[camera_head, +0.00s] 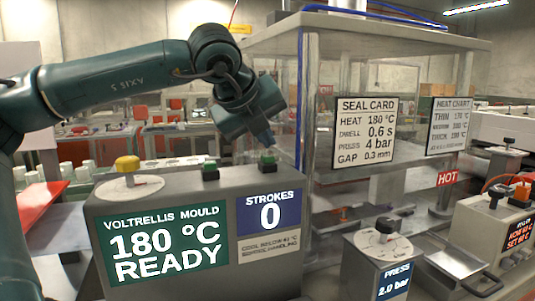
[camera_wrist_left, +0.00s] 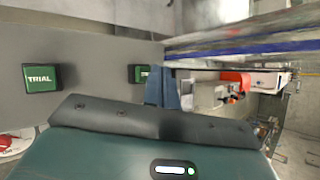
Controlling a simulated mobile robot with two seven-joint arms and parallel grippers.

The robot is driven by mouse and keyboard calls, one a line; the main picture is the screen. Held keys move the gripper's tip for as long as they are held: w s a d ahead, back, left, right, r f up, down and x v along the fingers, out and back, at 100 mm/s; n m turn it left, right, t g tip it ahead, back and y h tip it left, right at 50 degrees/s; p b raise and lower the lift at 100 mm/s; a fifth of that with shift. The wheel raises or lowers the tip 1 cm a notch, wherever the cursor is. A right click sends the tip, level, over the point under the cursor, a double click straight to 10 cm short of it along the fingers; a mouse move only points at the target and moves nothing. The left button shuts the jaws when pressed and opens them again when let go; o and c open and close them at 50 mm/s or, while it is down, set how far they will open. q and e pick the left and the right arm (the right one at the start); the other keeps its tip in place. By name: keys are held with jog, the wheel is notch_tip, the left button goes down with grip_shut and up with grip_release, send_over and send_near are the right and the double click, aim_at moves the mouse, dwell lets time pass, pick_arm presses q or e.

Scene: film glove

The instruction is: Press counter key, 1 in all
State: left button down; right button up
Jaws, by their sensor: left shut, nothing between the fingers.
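The grey control box (camera_head: 170,280) has a green screen reading 180 °C READY and a blue STROKES counter (camera_head: 270,214) showing 0. Two green keys on dark bases stand on its top: a left key (camera_head: 210,171) and a right key (camera_head: 268,159) above the counter. In the left wrist view the key marked TRIAL (camera_wrist_left: 40,77) is in full view; the other key (camera_wrist_left: 138,73) is partly hidden by my fingers. My left gripper (camera_head: 268,143) points down, shut and empty, just over the right key. I cannot tell whether it touches. My right gripper is out of view.
A yellow knob (camera_head: 127,163) sits on a pale dial at the box's left. A clear-walled enclosure (camera_head: 310,100) with a seal card (camera_head: 366,132) stands close to my left gripper's right. A PRESS unit (camera_head: 383,265) stands right of the box.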

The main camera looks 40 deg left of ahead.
aim_at(265, 158)
pick_arm(q)
jog(key=shift+r+p, duration=1.5)
jog(key=shift+r, duration=1)
